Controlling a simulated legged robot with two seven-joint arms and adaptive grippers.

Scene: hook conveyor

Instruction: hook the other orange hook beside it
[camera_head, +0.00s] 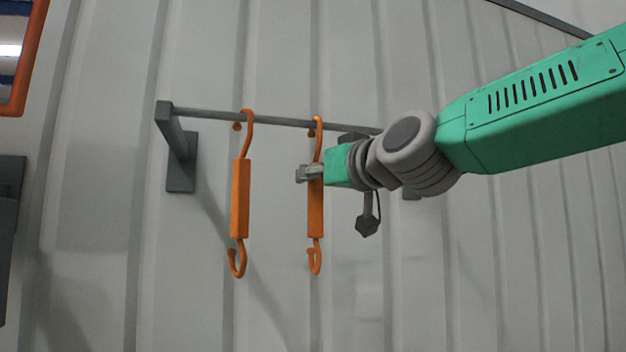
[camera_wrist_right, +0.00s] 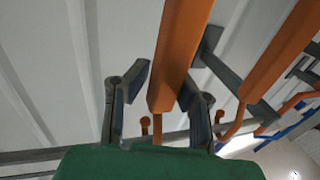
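Two orange hooks hang upright side by side in the head view. The left hook (camera_head: 240,200) has its top curve over the grey rail (camera_head: 275,120). The right hook (camera_head: 315,215) also has its top curve over the rail, a short way to the right. My right gripper (camera_head: 308,173) is at the upper body of the right hook. In the right wrist view, the fingers of my right gripper (camera_wrist_right: 165,88) stand open on either side of this hook's body (camera_wrist_right: 180,50), with a gap at the left finger. My left gripper is not in view.
The rail is held by a grey bracket (camera_head: 181,165) on the ribbed wall (camera_head: 100,200). My right arm covers part of the rail's right end. An orange-framed object (camera_head: 30,60) is at the upper left. The wall below the hooks is clear.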

